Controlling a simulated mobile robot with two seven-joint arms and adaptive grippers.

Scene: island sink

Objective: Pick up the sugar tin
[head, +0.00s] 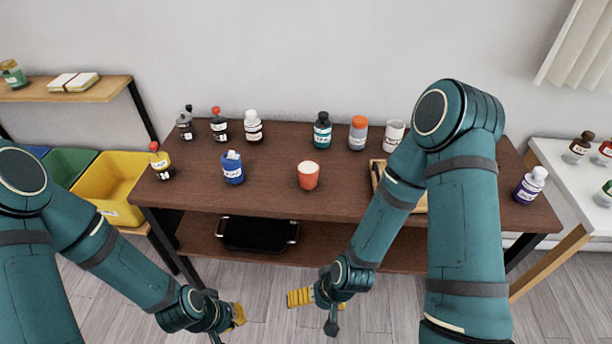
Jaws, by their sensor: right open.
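No container on the brown table (270,192) has a label I can read for certain as sugar. A white tin (394,136) stands upright at the back right, beside a grey jar with an orange lid (358,134). A blue container (232,168) with a pale top stands at the left front. My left gripper (238,315) is low in front of the table, and its jaw gap is not clear. My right gripper (302,298) is open and empty, also low in front of the table. Both are apart from all containers.
A red cup (308,175) stands mid-table. Several bottles line the back, including a teal one (322,130). My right arm partly hides a wooden tray (376,173). A purple bottle (530,186) stands at the right edge. A black tray (258,233) lies on the lower shelf.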

